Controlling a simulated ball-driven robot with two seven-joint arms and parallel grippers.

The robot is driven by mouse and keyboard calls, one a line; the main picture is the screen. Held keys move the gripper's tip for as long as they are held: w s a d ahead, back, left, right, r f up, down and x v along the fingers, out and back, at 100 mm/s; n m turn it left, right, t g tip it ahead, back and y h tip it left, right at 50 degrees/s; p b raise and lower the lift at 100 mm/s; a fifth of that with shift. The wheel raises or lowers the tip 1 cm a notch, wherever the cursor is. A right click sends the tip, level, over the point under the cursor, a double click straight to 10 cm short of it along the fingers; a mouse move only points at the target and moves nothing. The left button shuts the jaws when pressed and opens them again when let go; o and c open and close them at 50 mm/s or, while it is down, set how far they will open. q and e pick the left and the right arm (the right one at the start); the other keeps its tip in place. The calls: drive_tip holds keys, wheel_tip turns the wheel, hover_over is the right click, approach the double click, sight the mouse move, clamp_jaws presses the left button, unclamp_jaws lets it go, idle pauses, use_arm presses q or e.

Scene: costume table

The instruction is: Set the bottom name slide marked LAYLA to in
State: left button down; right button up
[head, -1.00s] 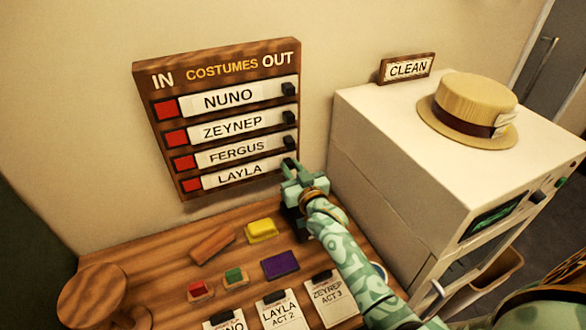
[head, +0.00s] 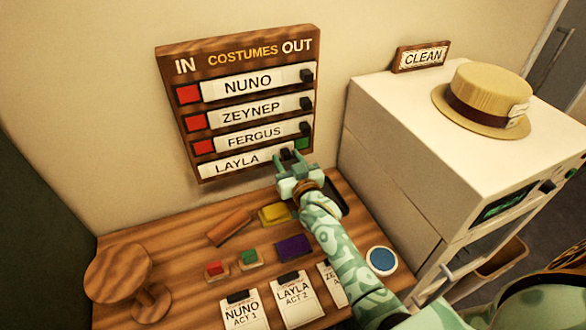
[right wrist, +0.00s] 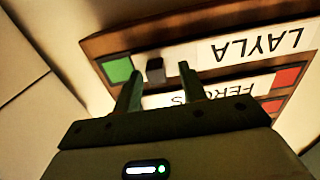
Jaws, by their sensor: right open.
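The bottom name slide marked LAYLA (head: 237,163) sits at the left, IN side of the wooden costumes board (head: 248,37). Its red square is covered, and a green square (head: 302,144) shows at its right end. My right gripper (head: 296,160) is at the slide's dark knob (head: 287,154). In the right wrist view, which is upside down, the knob (right wrist: 155,69) appears between the two open fingers (right wrist: 159,88); I cannot tell whether either touches it. The green square (right wrist: 118,71) is clear beside it. My left gripper is not in view.
The NUNO (head: 248,84), ZEYNEP (head: 250,111) and FERGUS (head: 253,138) slides sit right, with red squares showing. Below is a wooden table (head: 180,235) with cards and small coloured blocks. A white cabinet (head: 430,130) with a straw hat (head: 487,95) stands close on the right.

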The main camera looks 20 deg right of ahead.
drive_tip(key=s+a+p, duration=0.1)
drive_tip(key=s, duration=1.5)
drive_tip(key=shift+a, duration=0.15)
